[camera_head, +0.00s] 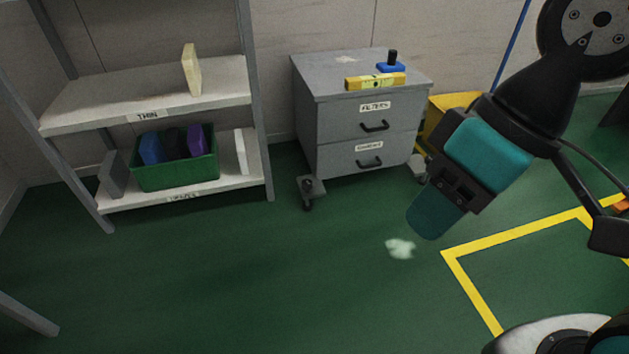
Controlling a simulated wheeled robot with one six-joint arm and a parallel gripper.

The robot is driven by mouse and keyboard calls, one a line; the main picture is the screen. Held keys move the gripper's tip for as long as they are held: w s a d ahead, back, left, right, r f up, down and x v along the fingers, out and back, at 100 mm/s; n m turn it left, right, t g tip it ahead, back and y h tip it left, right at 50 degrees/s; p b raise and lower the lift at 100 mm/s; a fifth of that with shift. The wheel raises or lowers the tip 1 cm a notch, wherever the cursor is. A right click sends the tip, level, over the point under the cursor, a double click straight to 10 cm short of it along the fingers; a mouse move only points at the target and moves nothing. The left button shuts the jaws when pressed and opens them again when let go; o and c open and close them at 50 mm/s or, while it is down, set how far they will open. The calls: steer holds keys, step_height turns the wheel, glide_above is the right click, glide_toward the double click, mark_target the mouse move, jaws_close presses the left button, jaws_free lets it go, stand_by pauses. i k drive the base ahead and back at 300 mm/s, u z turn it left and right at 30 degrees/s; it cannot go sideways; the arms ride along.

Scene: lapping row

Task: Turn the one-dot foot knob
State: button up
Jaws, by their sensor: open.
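I cannot make out a foot knob with one dot anywhere in the head view. My gripper (434,212) hangs from the arm at the right, pointing down and left over the green floor. It is open, with nothing visible in it. One broad teal finger shows, and the other is hidden or overlapped from this angle. It is in front of the grey drawer cabinet (335,137) in the picture and appears apart from it.
The cabinet stands on casters (309,193); a yellow level (375,82) and a blue block with a black handle (391,67) lie on top. A grey shelf (95,104) at left holds a green crate (178,180). Yellow lines (515,232) and a pale patch (400,248) mark the floor.

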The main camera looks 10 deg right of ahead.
mark_target(305, 183)
steer(key=u, duration=0.1)
steer(key=i, duration=1.1)
steer(key=u, duration=0.75)
